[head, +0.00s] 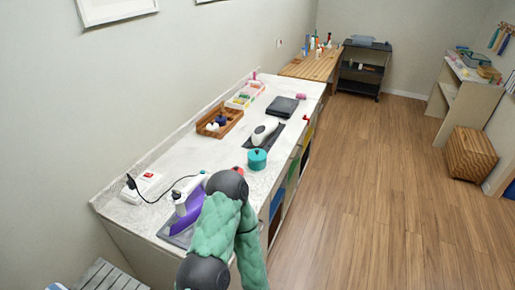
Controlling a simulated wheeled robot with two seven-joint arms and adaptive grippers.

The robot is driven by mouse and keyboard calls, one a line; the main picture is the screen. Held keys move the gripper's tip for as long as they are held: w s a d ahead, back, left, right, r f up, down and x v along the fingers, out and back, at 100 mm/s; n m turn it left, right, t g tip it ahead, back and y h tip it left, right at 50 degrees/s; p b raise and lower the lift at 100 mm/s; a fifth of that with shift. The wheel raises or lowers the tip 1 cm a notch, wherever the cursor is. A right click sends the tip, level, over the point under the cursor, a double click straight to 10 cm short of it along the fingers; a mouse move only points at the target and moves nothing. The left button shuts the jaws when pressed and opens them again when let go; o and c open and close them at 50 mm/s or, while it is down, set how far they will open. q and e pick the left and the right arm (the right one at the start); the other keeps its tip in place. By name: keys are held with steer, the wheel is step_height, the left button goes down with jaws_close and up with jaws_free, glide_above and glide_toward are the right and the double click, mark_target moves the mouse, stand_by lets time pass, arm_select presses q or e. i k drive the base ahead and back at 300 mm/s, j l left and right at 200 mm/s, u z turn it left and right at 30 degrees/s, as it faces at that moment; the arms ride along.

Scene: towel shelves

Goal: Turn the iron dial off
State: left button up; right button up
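A purple and white iron (187,203) rests on a grey pad (172,233) at the near end of the long pale counter in the head view. A black cord (152,200) runs from it to a white box with a red switch (147,178). I cannot make out the iron's dial; one of my arms, in green covering with black joints, covers part of the iron's right side. Neither of my grippers can be seen, so I cannot tell how they stand to the iron.
Farther along the counter (190,158) are a teal round container (257,159), a white handheld device (265,131), a wooden tray (220,123) and a dark folded item (282,106). A slatted grey stool (105,277) stands at lower left. The wooden floor (370,200) to the right is clear.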

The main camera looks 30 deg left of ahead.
mark_target(176, 195)
steer(key=u, duration=1.7)
